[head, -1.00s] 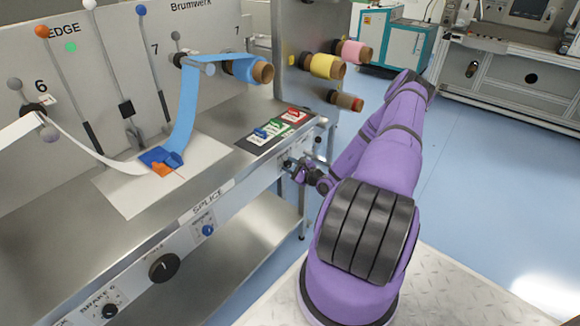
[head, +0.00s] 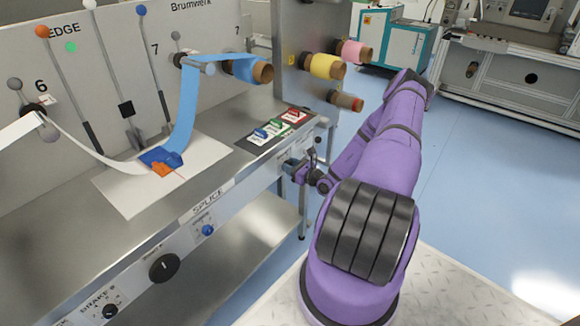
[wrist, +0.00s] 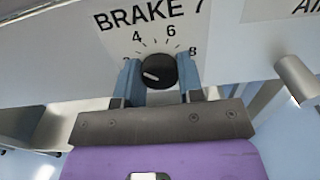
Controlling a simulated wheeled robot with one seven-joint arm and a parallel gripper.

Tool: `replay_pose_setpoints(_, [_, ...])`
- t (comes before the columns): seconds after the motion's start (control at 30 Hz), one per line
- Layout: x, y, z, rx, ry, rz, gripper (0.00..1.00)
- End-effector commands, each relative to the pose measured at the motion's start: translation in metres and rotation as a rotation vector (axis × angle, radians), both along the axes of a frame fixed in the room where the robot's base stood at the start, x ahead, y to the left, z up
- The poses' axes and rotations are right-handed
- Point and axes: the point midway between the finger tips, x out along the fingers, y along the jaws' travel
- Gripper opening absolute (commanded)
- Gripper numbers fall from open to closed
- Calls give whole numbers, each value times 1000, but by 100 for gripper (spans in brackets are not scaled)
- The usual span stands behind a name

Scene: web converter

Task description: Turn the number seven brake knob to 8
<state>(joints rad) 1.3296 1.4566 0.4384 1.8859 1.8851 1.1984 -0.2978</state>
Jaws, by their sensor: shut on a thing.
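The number seven brake knob (wrist: 158,70) is a round black knob under the "BRAKE 7" label in the wrist view. The 4, 6 and 8 are readable; the left end of the scale is partly hidden by a finger. My gripper (wrist: 159,78) has one blue-grey finger on each side of the knob and is shut on it. In the head view my gripper (head: 293,170) is at the front panel's right end and hides the knob.
The dark brake 6 knob (head: 110,311) and another large black knob (head: 164,267) sit further left on the panel. In the wrist view a grey cylinder (wrist: 297,80) sticks out right of the knob. Blue floor (head: 480,190) is open to the right.

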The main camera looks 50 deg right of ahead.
Motion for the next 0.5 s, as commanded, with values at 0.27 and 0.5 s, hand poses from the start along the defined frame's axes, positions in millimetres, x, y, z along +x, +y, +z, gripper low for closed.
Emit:
replay_pose_setpoints(0.27, [-1,0,0,260,21,0,11])
replay_pose_setpoints(0.5, [-1,0,-1,486,40,-1,11])
